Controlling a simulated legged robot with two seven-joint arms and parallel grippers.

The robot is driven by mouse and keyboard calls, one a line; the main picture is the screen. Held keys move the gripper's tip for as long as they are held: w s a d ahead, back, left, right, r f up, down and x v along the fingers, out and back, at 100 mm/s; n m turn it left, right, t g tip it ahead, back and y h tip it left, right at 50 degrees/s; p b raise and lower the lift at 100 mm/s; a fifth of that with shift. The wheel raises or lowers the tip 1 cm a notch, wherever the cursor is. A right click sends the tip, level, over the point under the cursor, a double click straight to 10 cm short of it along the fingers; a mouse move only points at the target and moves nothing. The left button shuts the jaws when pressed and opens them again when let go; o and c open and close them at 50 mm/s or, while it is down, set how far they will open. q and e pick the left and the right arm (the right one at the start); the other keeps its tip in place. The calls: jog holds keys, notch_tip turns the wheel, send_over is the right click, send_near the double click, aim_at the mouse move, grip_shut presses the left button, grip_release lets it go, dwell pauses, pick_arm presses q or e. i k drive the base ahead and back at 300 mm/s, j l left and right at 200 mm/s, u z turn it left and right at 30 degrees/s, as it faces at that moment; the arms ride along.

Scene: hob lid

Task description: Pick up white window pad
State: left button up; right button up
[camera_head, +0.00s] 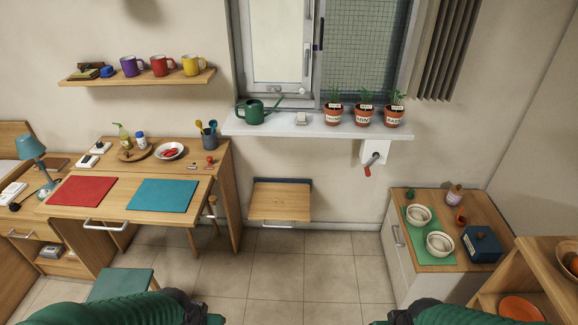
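A small white pad (301,118) lies on the white window sill (270,128), between the green watering can and the potted plants. It is the only thing I see that fits the white window pad. My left gripper (197,308) is at the bottom edge, far below the sill, at the end of a green arm; its fingers are not clear. My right gripper (398,316) is also at the bottom edge, mostly cut off. Neither gripper is near the pad.
The watering can (252,112) stands left of the pad and several potted plants (363,114) stand right of it. A crank (371,163) hangs below the sill. A wooden fold-down board (280,201) is on the wall. The tiled floor (300,265) in the middle is clear.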

aim_at(301, 118)
jog(key=i+z, duration=0.1)
jog(key=z, duration=0.25)
jog(key=i+j+z, duration=0.15)
jog(key=z, duration=0.25)
jog(key=i+j+z, duration=0.1)
jog(key=z, duration=0.25)
